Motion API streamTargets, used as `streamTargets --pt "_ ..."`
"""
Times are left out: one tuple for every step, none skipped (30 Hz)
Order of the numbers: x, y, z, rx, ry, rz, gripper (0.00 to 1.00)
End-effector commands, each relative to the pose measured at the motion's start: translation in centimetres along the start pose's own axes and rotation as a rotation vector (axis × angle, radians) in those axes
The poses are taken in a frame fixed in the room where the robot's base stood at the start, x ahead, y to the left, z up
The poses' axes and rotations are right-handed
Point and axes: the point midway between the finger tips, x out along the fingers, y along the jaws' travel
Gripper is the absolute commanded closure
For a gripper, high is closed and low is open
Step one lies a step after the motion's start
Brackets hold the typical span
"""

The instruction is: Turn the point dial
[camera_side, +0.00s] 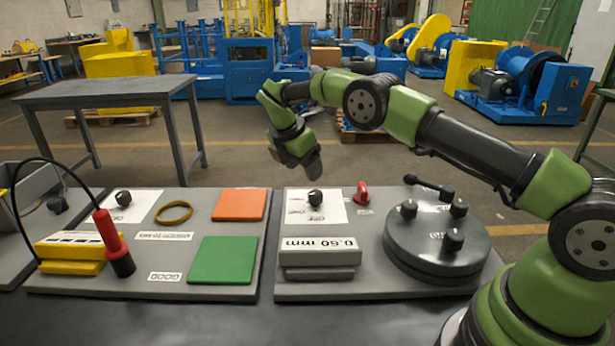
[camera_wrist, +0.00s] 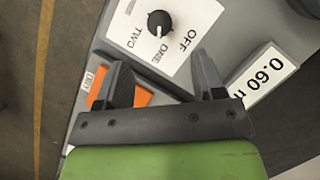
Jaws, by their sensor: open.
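A black round dial (camera_wrist: 159,22) sits on a white card (camera_wrist: 190,15) marked OFF, ONE and TWO. Its white pointer mark faces the ONE label. In the side view this dial (camera_side: 315,198) is on the right-hand grey board, near its back left corner. My gripper (camera_side: 312,168) hangs above and just behind the dial, apart from it. In the wrist view my gripper (camera_wrist: 160,72) has its two fingers spread with nothing between them, and the dial lies beyond the fingertips. A similar black knob (camera_side: 123,198) is on the left board; its setting is too small to read.
A red knob (camera_side: 361,192) stands right of the dial. A grey block with a mm label (camera_side: 318,252) lies in front, and a dark round turntable (camera_side: 437,245) with several black knobs is at right. An orange pad (camera_side: 240,204) is on the left board.

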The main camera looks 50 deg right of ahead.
Motion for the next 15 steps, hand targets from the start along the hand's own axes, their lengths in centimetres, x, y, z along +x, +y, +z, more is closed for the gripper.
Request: streamTargets --pt "-0.2 0.0 0.0 0.0 0.0 0.001 0.37" --pt "-0.3 0.0 0.0 0.0 0.0 0.001 0.37" --pt "-0.4 0.0 0.0 0.0 0.0 0.001 0.37" --pt "-0.4 0.0 0.0 0.0 0.0 0.001 0.37" --pt "-0.4 0.0 0.0 0.0 0.0 0.0 0.37" --pt "-0.4 0.0 0.0 0.0 0.0 0.0 0.37" --pt "-0.4 0.0 0.0 0.0 0.0 0.0 0.37" --pt "-0.4 0.0 0.0 0.0 0.0 0.0 0.37" --pt "-0.4 0.0 0.0 0.0 0.0 0.001 0.37" --pt "-0.3 0.0 0.0 0.0 -0.001 0.001 0.37" --pt "-0.3 0.0 0.1 -0.003 -0.003 0.003 0.37" --pt "-0.2 0.1 0.4 -0.01 -0.011 0.009 0.37" --pt "0.0 0.2 0.8 -0.02 -0.022 0.018 0.37" --pt "0.2 0.4 1.3 -0.035 -0.037 0.03 0.37" --pt "0.5 0.7 2.4 -0.064 -0.065 0.053 0.37"
